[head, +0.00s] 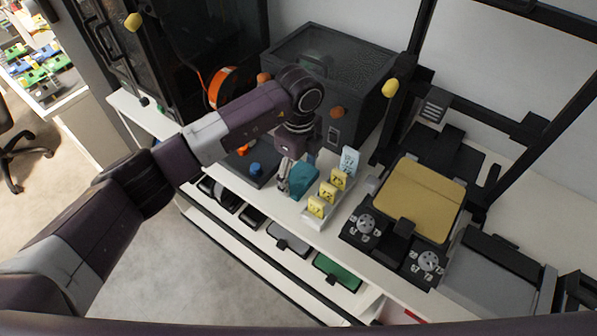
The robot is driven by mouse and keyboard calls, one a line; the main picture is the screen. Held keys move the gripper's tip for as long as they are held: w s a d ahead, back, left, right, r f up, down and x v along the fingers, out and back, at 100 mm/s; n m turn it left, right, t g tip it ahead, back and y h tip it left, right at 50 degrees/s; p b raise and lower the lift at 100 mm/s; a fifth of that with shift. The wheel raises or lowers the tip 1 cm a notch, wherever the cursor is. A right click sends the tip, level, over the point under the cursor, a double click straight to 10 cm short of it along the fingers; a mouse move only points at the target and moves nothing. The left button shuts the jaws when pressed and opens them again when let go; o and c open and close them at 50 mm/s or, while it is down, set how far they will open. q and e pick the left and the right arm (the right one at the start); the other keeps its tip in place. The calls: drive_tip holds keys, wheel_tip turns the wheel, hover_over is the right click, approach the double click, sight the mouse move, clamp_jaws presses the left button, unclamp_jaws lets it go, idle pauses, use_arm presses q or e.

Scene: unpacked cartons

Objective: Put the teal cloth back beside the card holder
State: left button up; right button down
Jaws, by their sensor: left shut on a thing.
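The teal cloth (304,177) is at the middle of the white counter, just left of the card holder. My left gripper (286,188) is at its left side and is shut on it. I cannot tell whether the cloth touches the counter. The card holder (317,221) is a pale tray with several yellow numbered cards (338,179) standing in a row and a light blue card (349,160) at its back end. My left wrist and forearm hide part of the counter behind the cloth. My right gripper is not in view.
A 3D printer with a gold bed (420,197) stands right of the card holder. A dark box (333,75) is behind. A dark flat device with a blue knob (255,169) lies left of my gripper. Below the counter, a shelf holds a green tray (337,271).

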sight(299, 176)
use_arm(q)
drive_tip(key=o, duration=1.1)
drive_tip(key=shift+f, duration=0.1)
drive_tip(key=shift+r, duration=0.3)
wheel_tip(299, 176, up, 12)
drive_tip(key=b, duration=0.3)
drive_tip(key=shift+b, duration=0.3)
drive_tip(key=shift+f, duration=0.15)
